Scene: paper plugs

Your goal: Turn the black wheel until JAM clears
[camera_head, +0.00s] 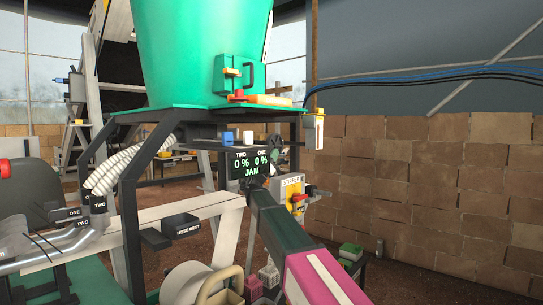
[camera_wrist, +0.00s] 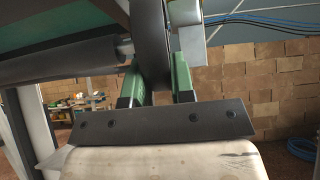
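The black wheel (camera_wrist: 153,50) shows in the wrist view as a dark curved rim, seen nearly edge-on, at the upper middle. My gripper (camera_wrist: 158,72) has one green finger on each side of this rim, and the rim fills the narrow gap between the fingertips. In the head view the wheel (camera_head: 277,146) is a small dark shape just right of the display, partly hidden. The display (camera_head: 251,163) reads TWO 0 %, ONE 0 % and JAM in green letters. My arm's end covers the area below it, so the fingertips are hidden there.
A green hopper (camera_head: 200,50) stands on a dark frame (camera_head: 131,220) above. Pipes (camera_head: 75,240) and a white beam (camera_head: 215,200) lie left.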

